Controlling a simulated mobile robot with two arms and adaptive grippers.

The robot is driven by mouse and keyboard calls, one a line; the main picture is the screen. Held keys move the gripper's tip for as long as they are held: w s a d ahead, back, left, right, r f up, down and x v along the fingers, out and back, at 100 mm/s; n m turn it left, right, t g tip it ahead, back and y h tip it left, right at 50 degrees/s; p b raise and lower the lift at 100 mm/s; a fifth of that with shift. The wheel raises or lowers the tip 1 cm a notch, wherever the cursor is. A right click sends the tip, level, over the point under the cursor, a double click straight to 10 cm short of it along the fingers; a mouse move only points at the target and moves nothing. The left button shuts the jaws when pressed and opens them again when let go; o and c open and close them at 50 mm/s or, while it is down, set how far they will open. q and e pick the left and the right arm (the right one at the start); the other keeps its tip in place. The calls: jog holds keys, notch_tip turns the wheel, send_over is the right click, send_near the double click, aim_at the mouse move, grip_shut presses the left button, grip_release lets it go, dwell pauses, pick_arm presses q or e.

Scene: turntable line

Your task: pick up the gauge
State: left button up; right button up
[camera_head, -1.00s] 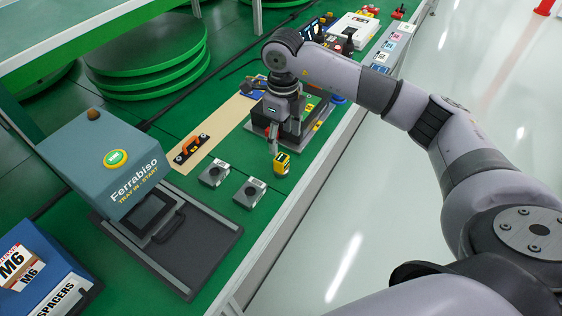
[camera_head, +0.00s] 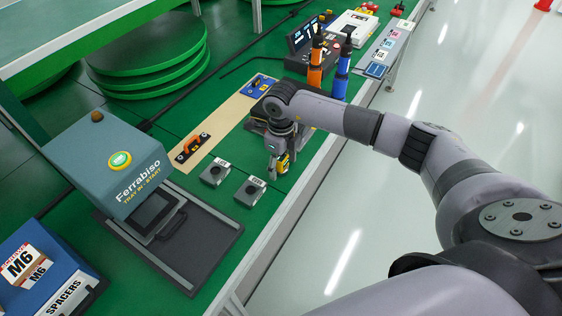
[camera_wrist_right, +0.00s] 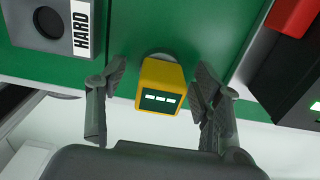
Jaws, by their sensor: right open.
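The gauge is a small yellow block with a dark display showing white marks. In the head view the gauge (camera_head: 283,162) stands on the green bench near its front edge, partly covered by my right gripper (camera_head: 275,163). In the right wrist view the gauge (camera_wrist_right: 162,76) is between the two fingers of my right gripper (camera_wrist_right: 160,80). The fingers are open, with a visible gap on each side of the gauge. My left gripper is not in view.
Two grey blocks, one nearer (camera_head: 250,191) and one farther (camera_head: 215,172), sit left of the gauge. The block labelled HARD (camera_wrist_right: 45,22) shows in the wrist view. A blue-grey tray machine (camera_head: 100,160) stands left. Orange and blue tools (camera_head: 342,75) stand behind my arm.

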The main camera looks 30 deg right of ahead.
jog(key=shift+c, duration=0.6)
grip_shut()
